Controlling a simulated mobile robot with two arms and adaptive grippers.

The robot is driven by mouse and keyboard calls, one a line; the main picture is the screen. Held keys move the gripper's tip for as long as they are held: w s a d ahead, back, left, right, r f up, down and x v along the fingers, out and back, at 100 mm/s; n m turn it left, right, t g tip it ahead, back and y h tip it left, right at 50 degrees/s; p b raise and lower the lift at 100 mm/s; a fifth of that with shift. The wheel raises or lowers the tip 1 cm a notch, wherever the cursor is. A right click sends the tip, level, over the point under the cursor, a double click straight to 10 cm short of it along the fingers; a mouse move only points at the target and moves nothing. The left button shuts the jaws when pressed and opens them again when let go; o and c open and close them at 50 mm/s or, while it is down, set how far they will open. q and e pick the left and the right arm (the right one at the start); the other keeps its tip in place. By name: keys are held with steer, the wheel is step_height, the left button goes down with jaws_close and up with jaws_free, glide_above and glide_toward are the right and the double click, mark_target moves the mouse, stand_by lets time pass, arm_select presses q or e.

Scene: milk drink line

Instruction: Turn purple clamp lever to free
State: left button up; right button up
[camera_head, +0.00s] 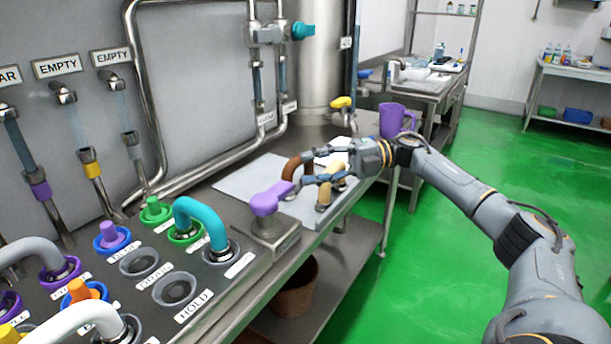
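The purple clamp lever (268,200) sits on a square grey metal base (273,237) at the right end of the panel. Its wide end points to the lower left and its narrow end to the upper right. My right gripper (304,168) reaches in from the right with its fingers spread apart. Its lower fingertip is close to the narrow end of the lever in the picture; I cannot tell whether they touch. Nothing shows held between the fingers. My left gripper is not in view.
Brown and cream curved hose pieces (292,167) stand behind and beside my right gripper on a white board (242,177). A teal hose (203,216) and several coloured ports fill the panel at left. A purple mug (392,120) stands behind my wrist. Green floor lies right.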

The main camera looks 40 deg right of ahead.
steer(key=shift+w+a+f, duration=0.3)
steer(key=shift+w+f, duration=0.05)
steer(key=shift+w+f, duration=0.1)
stand_by(0.3)
